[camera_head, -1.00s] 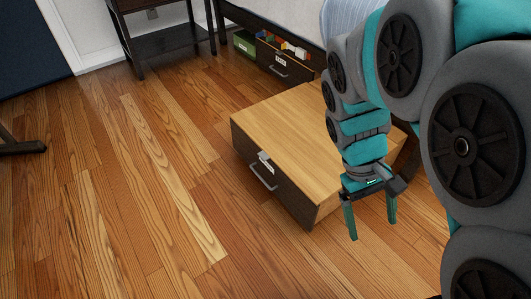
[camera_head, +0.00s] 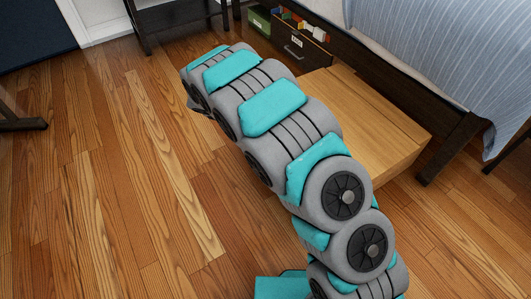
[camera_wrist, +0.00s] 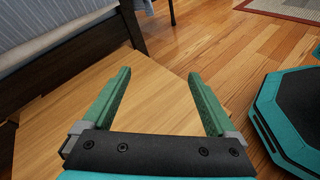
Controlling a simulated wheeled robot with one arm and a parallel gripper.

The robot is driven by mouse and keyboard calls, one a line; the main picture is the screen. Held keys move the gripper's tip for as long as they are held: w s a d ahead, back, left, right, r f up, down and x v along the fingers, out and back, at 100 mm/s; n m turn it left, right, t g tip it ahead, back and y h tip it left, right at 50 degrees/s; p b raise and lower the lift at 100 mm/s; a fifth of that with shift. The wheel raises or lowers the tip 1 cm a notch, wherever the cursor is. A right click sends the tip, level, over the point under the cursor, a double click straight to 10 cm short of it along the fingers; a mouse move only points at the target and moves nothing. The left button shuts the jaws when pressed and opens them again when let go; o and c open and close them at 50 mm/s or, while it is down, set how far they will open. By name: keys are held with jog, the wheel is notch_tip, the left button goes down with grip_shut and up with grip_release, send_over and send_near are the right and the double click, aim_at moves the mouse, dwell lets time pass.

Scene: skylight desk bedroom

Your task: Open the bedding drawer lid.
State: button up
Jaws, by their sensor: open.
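The bedding drawer is a low box with a light wood lid (camera_head: 375,115) that lies flat and closed on top. I cannot tell how high the fingers are above the wood. In the head view the gripper is hidden behind the arm's far end.
The bed (camera_head: 425,45) stands behind the lid, its dark rail and leg (camera_head: 452,148) close to the box. A second dark drawer (camera_head: 298,47) with items and a green box (camera_head: 260,22) are at the back. Wood floor (camera_head: 100,190) is clear at left.

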jog(key=w+a+f+n+t+b, duration=0.3)
jog(key=a+f+n+t, duration=0.75)
jog(key=a+f, duration=1.05)
jog(key=p+x, duration=0.1)
jog(key=x, duration=0.7)
jog(key=shift+h+p, duration=0.3)
jog(key=shift+w+a, duration=0.1)
grip_shut()
